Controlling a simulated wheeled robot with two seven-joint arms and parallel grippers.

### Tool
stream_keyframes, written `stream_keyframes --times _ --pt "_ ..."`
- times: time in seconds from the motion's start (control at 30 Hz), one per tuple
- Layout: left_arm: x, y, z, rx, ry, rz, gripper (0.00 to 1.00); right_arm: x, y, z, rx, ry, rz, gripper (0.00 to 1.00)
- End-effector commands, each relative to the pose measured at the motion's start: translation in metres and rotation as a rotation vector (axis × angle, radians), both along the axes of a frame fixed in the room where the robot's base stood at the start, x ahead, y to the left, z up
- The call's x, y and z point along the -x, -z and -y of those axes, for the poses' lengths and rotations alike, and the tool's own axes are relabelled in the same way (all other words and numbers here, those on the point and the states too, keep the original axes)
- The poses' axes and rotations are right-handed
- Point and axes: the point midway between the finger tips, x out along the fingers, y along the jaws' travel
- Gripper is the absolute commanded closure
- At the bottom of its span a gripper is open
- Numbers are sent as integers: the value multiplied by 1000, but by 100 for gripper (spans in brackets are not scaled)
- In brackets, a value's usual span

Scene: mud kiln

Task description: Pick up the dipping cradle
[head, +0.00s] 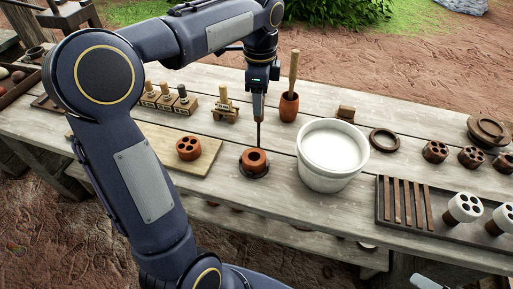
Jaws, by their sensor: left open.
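The dipping cradle (259,138) appears to be the dark piece with a thin upright rod and a round base on the table. A reddish clay piece with a central hole (255,157) sits in its base. My left gripper (258,116) points straight down over the rod's upper part with its jaws open. The fingers overlap the rod in the picture; I cannot tell whether they touch it.
A white bucket of pale liquid (333,150) stands close to the right. A mortar with a pestle (289,106) and a small wooden stand (225,112) are behind. A board with a holed clay piece (188,148) is left, a slatted tray (385,224) right.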

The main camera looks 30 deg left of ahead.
Motion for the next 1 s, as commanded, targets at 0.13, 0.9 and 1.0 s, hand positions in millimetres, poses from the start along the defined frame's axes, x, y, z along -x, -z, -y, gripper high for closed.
stream_keyframes --times 0.13,0.9,1.0 --pt "0 25 -3 -1 -1 -4 50 0 3 0 0 0 0 16" --pt "0 35 -2 1 -2 1 100 0 4 0 0 0 0 16" --pt "0 35 -2 1 -2 1 100 0 4 0 0 0 0 16"
